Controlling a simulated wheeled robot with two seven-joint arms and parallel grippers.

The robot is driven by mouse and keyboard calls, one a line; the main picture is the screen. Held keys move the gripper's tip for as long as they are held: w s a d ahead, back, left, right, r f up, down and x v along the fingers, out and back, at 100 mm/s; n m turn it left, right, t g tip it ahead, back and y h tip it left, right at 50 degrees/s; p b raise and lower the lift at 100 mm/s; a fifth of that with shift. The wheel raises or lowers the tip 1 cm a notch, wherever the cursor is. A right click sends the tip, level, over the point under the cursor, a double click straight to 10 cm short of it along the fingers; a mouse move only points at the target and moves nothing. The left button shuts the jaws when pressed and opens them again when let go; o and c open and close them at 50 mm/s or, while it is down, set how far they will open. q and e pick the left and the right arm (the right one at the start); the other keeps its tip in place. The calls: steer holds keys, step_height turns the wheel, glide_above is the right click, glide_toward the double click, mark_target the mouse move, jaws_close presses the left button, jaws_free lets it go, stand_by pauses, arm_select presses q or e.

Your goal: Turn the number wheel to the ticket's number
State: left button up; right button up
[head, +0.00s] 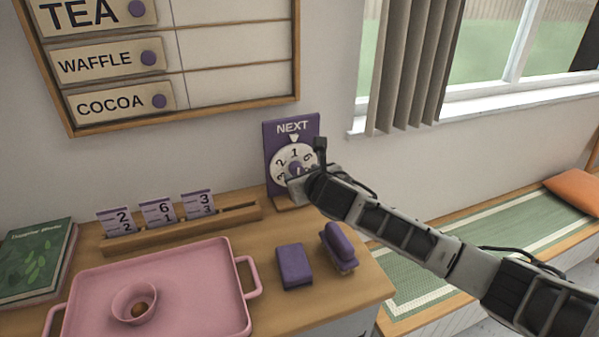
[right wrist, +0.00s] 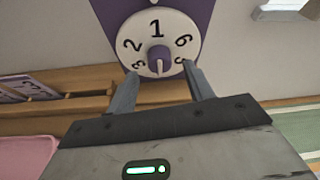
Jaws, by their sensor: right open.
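The number wheel (head: 284,160) is a white disc with black numbers on a purple NEXT board (head: 291,127) against the wall. The 1 stands at the top, below the white pointer. In the right wrist view the wheel (right wrist: 143,27) shows 2 to the left of the 1 and 6 to the right, with a purple knob (right wrist: 160,60) at its middle. My right gripper (head: 297,181) is open at the wheel; its fingers (right wrist: 160,72) are either side of the knob, and contact cannot be told. Tickets (head: 158,212) stand in a wooden rack, their large numbers 2, 6 and 3. My left gripper is out of view.
A pink tray (head: 205,285) with a pink bowl (head: 128,314) lies in front of the wooden rack (head: 235,217). A purple block (head: 293,266) and a purple handled stamp-like item (head: 339,247) lie on the counter below the wheel.

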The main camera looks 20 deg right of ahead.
mark_target(299, 171)
steer(key=shift+x, duration=1.7)
steer(key=c, duration=1)
steer(key=m+y, duration=0.2)
steer(key=m, duration=0.1)
steer(key=shift+d, duration=0.2)
steer(key=shift+f+m+y, duration=0.1)
steer(key=shift+m+y, duration=0.5)
steer(key=shift+m, duration=0.2)
steer(key=shift+s, duration=0.1)
